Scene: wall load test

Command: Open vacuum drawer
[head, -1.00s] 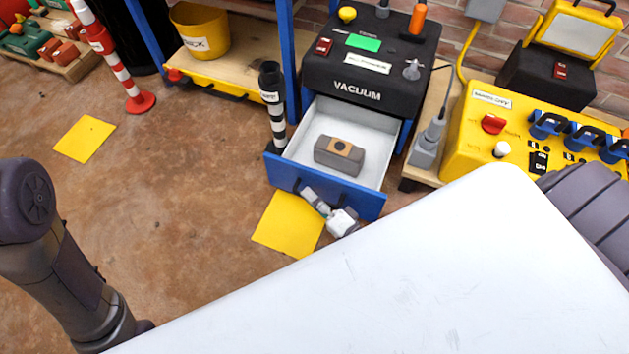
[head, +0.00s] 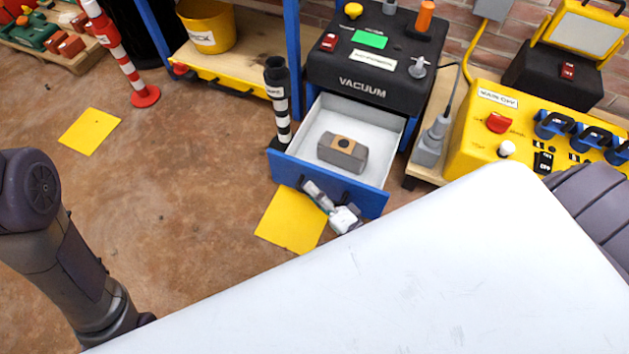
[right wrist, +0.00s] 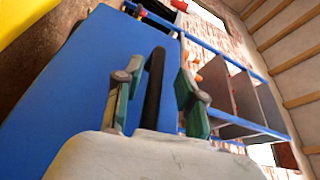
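The vacuum drawer (head: 290,168) is pulled out from under the black vacuum unit (head: 325,76), with its pale inside showing. A grey block with a tan top (head: 343,153) lies in it. My right gripper (head: 313,192) is at the drawer's blue front. In the right wrist view, the black handle (right wrist: 153,88) stands between the two green fingers of this gripper (right wrist: 156,98). The fingers are apart, with a visible gap to the handle on the right side. My left arm shows at the left of the head view, but its gripper is out of view.
A black-and-white hose post (head: 278,105) stands close to the drawer's left side. A yellow panel (head: 478,128) with switches is at the right. A yellow floor sheet (head: 288,225) lies below the drawer. My white body covers the lower right. Floor at the left is mostly clear.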

